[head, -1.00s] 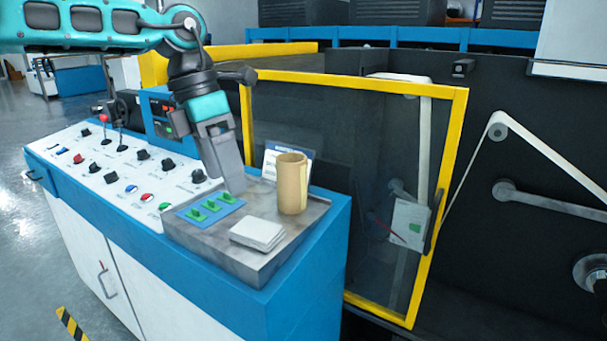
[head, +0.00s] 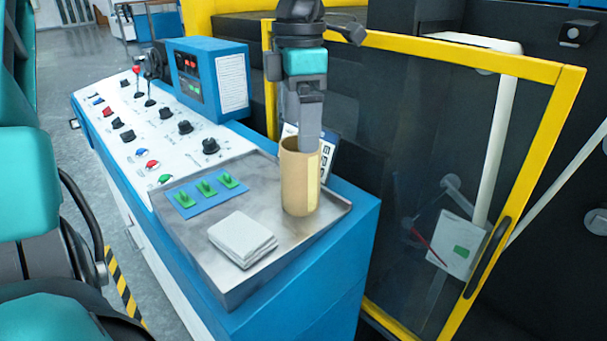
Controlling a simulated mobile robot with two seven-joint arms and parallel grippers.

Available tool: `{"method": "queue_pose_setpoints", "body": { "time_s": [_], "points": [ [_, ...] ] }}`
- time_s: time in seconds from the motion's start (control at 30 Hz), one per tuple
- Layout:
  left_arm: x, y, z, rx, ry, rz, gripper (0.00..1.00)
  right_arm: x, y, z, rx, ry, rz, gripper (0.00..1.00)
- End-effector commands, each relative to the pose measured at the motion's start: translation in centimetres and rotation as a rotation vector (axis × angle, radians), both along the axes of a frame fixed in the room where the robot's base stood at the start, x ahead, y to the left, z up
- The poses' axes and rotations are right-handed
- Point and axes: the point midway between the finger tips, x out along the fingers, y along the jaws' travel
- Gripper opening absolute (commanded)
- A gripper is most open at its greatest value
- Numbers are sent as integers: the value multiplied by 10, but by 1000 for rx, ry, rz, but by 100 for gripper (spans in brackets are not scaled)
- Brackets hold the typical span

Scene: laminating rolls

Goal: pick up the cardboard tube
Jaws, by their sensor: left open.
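The cardboard tube (head: 297,185) is tan and stands upright on the metal tray (head: 195,255) on top of the blue console, towards its right side. My left gripper (head: 308,138) points down at the tube's top, open, with its visible finger overlapping the tube's rim. I cannot tell whether that finger is inside the tube or behind its wall, nor whether it touches. The other finger is hidden. My right gripper is not in view.
A stack of white pads (head: 242,240) and a blue card with green clips (head: 207,194) lie left of the tube. A printed card (head: 327,150) stands behind it. A yellow-framed clear door (head: 420,180) is close on the right. Control knobs (head: 185,127) are at left.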

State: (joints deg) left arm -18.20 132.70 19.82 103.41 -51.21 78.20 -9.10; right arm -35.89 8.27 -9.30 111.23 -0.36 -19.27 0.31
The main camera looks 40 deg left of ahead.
Motion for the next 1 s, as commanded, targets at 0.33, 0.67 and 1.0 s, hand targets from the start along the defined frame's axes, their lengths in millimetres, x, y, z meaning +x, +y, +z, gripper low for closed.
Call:
{"method": "queue_pose_setpoints", "body": {
  "time_s": [0.33, 0.67, 1.0],
  "points": [
    [-1, 0, -37, -1, 3, 0, 98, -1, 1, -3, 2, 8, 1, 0],
    [-1, 0, -79, -2, 1, 1, 98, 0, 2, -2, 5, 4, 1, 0],
    [-1, 0, -80, -1, -1, 1, 89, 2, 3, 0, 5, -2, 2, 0]
  ]
}}
